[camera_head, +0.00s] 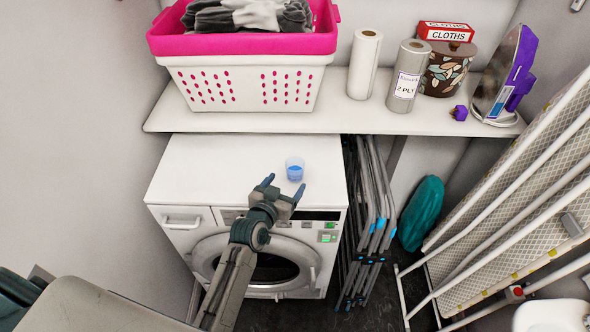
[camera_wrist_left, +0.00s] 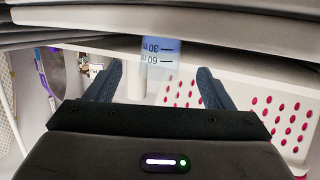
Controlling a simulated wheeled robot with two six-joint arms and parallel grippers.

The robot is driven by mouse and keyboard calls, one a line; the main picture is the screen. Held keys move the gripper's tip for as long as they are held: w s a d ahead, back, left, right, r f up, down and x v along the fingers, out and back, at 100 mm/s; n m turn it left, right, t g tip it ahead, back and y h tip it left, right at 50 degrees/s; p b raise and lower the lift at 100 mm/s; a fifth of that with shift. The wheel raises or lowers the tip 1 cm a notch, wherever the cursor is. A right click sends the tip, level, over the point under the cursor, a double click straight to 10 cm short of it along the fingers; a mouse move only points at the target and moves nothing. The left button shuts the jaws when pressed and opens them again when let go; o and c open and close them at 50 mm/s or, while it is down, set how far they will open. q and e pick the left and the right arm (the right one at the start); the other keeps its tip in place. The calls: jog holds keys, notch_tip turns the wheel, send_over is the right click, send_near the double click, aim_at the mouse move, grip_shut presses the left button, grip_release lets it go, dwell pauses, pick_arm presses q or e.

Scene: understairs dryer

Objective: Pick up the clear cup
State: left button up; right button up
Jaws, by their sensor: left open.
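The clear cup (camera_head: 294,168) is a small see-through measuring cup with blue in its lower part. It stands upright on the white top of the dryer (camera_head: 205,170), toward the front right. My left gripper (camera_head: 284,186) is open, just in front of the cup, with its fingers pointing toward it. In the left wrist view the cup (camera_wrist_left: 160,58) appears upside down, with dark 30 and 60 marks. It lies between and beyond the fingertips of the left gripper (camera_wrist_left: 160,78). No contact shows. My right gripper is not in view.
A shelf (camera_head: 345,115) above the dryer's back holds a pink-rimmed basket (camera_head: 245,85) of laundry, paper rolls (camera_head: 405,75) and a cloths box (camera_head: 446,31). A folded rack (camera_head: 370,215) stands right of the dryer. The dryer top around the cup is clear.

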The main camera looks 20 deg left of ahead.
aim_at(291, 176)
pick_arm(q)
jog(key=x, duration=0.2)
jog(key=shift+w+f, duration=0.1)
jog(key=shift+w, duration=0.25)
jog(key=shift+w+d+p, duration=0.1)
jog(key=shift+w+p, duration=0.5)
jog(key=shift+w, duration=0.05)
jog(key=shift+f+p+x, duration=0.2)
jog(key=shift+p+x, duration=0.05)
jog(key=shift+x, duration=0.75)
jog(key=shift+f+p+x, duration=0.2)
jog(key=shift+x, duration=0.8)
jog(key=shift+s, duration=0.15)
jog(key=c, duration=1)
jog(key=shift+c, duration=0.3)
